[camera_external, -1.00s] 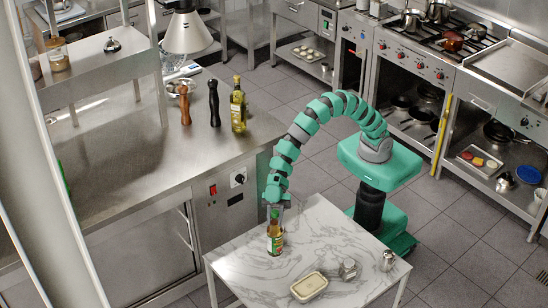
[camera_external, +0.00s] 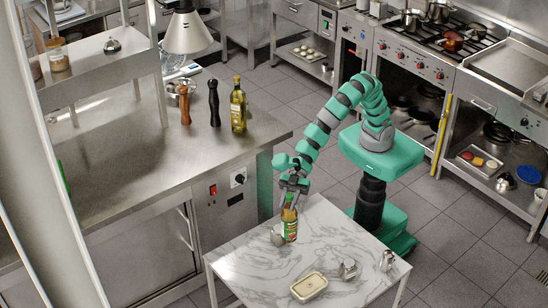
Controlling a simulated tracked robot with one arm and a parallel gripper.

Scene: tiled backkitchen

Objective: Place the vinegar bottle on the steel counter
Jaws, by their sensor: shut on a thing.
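The vinegar bottle (camera_external: 289,226), with dark glass and a green-and-red label, is upright below my gripper (camera_external: 291,195). My gripper is shut on the neck of the bottle. The bottle is over the back part of the white marble table (camera_external: 322,230), seemingly raised a little; the gap under it is hard to judge. The steel counter (camera_external: 125,160) stands to the left of the table, with its right edge near my gripper.
On the counter stand an oil bottle (camera_external: 238,108), a black mill (camera_external: 214,103) and a brown mill (camera_external: 184,105). Its front part is clear. On the table are a small metal item (camera_external: 277,237), a butter-coloured dish (camera_external: 309,285), a shaker (camera_external: 348,268) and a metal jug (camera_external: 387,260).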

